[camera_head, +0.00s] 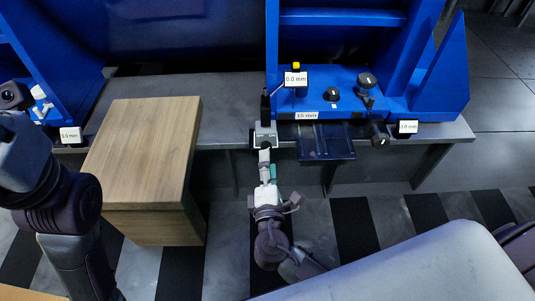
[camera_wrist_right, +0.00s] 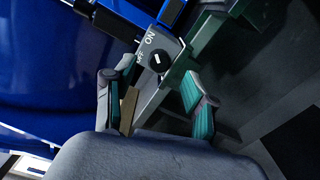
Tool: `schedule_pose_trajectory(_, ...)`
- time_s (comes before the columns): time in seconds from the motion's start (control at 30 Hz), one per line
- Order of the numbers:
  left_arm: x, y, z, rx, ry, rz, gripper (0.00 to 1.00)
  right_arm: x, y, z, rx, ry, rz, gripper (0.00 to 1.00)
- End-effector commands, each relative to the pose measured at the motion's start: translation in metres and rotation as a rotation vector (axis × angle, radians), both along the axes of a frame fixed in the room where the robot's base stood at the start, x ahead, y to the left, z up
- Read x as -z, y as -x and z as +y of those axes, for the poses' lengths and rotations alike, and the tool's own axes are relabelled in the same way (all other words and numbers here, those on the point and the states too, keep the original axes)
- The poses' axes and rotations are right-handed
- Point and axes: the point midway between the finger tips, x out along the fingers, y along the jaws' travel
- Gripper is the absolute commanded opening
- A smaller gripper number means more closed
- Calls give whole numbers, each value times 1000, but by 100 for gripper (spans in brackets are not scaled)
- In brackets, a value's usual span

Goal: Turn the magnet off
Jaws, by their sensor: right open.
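The magnet is a grey block base (camera_head: 265,136) at the front edge of the metal bench, with a dark stem rising from it. In the right wrist view its face carries a round dark knob (camera_wrist_right: 157,60) with a white mark, beside the letters ON and OFF. I cannot tell which label the mark points to. My right gripper (camera_head: 265,172) reaches up to the magnet from the front. In the wrist view my right gripper (camera_wrist_right: 152,92) is open, its green-padded fingers apart on either side, with the knob just beyond them. My left arm is at the left edge; its gripper does not show.
A wooden block (camera_head: 145,140) stands left of the magnet. A blue machine frame (camera_head: 345,85) with black knobs and a 0.0 mm display (camera_head: 296,79) is right behind it. A dark blue plate (camera_head: 326,142) hangs off the bench (camera_head: 225,95) to its right.

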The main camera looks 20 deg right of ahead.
Motion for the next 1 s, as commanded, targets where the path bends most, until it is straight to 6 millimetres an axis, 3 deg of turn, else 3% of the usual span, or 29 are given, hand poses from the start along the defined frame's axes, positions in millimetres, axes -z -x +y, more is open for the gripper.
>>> schedule_pose_trajectory(0.2, 0, -1, 0, 0, -1, 2, 40, 1, 47, 13, -1, -1, 4, 56)
schedule_pose_trajectory(0.4, 1, -1, 0, 1, -1, 3, 40, 1, 73, 21, 0, -2, 3, 56)
schedule_pose_trajectory(1.0, 1, -1, -1, 0, -2, 4, 40, 0, 80, 23, 1, -1, 0, 56)
